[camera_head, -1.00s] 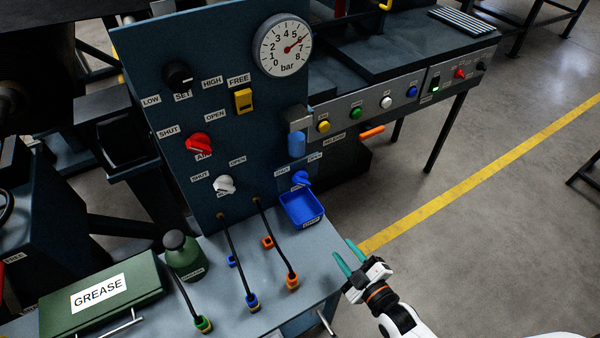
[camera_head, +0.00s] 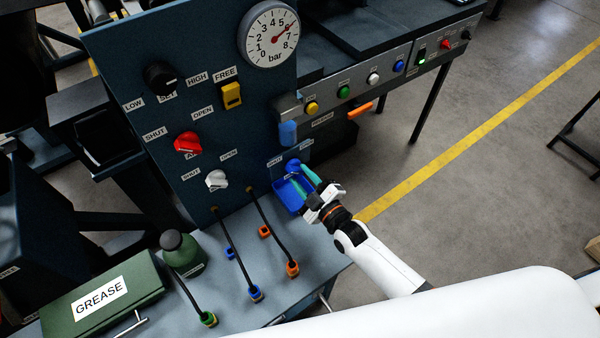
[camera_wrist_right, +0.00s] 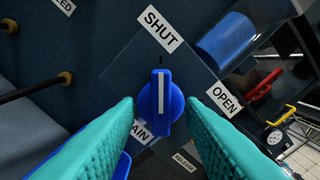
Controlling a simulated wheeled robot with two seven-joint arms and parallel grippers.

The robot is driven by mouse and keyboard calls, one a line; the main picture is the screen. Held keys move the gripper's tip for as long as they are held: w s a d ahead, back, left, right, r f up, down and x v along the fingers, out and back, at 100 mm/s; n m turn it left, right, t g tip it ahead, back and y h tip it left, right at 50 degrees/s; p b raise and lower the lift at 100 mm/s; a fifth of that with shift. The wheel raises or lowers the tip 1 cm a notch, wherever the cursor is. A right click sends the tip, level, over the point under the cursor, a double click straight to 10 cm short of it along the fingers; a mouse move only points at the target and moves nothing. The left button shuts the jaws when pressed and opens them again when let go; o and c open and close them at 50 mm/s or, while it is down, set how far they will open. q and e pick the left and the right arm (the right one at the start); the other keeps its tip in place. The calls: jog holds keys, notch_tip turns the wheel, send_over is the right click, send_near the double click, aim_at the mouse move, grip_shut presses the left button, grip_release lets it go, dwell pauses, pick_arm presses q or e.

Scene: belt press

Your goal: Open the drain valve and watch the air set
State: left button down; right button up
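In the head view the knob (camera_head: 293,166) is partly hidden by my right gripper (camera_head: 304,180). My right gripper's teal fingers are open, one on each side of the knob's lower part in the wrist view; I cannot tell whether they touch it. The pressure gauge (camera_head: 270,35) has its red needle between 6 and 7 bar. My left gripper is not in view.
A blue tray (camera_head: 291,197) sits just below the knob, under my right gripper. The red knob (camera_head: 188,143), white knob (camera_head: 216,180) and yellow switch (camera_head: 232,95) are to the left. A blue cylinder (camera_head: 288,133) hangs above. Hoses and a GREASE box (camera_head: 101,298) occupy the bench.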

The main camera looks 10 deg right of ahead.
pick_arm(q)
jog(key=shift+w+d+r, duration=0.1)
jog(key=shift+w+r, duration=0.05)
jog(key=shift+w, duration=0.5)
pick_arm(e)
jog(key=shift+w+a, duration=0.25)
jog(key=shift+w, duration=0.35)
grip_shut()
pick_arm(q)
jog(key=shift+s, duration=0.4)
